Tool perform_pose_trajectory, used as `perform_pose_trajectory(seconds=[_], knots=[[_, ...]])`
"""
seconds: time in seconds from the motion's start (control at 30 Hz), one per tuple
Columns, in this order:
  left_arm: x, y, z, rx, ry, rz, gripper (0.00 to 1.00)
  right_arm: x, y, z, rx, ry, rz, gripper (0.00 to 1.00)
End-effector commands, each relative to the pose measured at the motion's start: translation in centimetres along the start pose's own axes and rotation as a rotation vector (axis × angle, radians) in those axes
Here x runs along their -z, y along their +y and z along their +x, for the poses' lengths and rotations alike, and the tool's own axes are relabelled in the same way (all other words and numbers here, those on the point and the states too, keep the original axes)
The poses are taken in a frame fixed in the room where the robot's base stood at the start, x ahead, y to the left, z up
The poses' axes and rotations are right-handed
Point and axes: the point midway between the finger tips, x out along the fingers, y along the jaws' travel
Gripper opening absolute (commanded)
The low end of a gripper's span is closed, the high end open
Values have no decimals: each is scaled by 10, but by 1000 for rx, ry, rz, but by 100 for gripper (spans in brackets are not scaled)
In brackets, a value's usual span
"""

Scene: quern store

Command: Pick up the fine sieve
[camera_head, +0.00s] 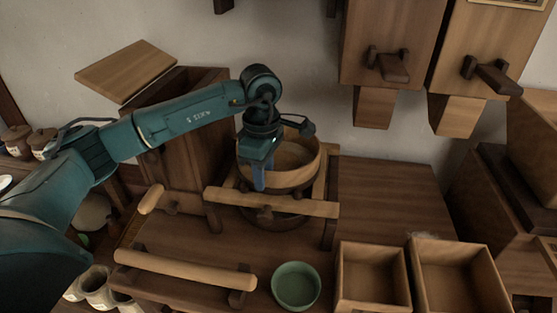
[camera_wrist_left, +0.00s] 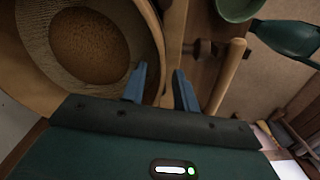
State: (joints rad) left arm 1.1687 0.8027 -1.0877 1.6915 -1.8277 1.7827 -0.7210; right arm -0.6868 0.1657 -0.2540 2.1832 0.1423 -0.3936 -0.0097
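A round wooden sieve (camera_head: 305,157) with a tall pale rim sits on a dark wooden frame, near the middle of the head view. I take it to be the fine sieve. In the left wrist view its rim (camera_wrist_left: 30,40) surrounds a brown, grainy round bottom (camera_wrist_left: 88,46). My left gripper (camera_head: 259,183) points down at the near left side of the sieve. In the left wrist view its two blue fingers (camera_wrist_left: 160,72) are apart, with part of the wooden rim showing between them. Whether they touch it is unclear. My right gripper is not seen.
A wooden bar (camera_head: 270,202) crosses in front of the sieve. A green bowl (camera_head: 296,286) and two open wooden boxes (camera_head: 372,246) stand at the front. A tall wooden bin (camera_head: 190,150) stands behind my left arm. The wooden top (camera_head: 385,195) at right is bare.

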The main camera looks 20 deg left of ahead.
Motion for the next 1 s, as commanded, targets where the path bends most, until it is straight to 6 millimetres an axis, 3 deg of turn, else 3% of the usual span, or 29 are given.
perform_pose_trajectory(seconds=[0.1, 0.37, 0.73, 1.0], knots=[[0, 0, 11, 1, 0, 0, 30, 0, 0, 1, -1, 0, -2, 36], [0, 0, 13, -1, 0, -1, 30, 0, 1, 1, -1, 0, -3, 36], [0, 0, 13, -1, 0, -1, 0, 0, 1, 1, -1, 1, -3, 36], [0, 0, 12, -2, -1, -1, 0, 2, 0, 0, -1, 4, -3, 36]])
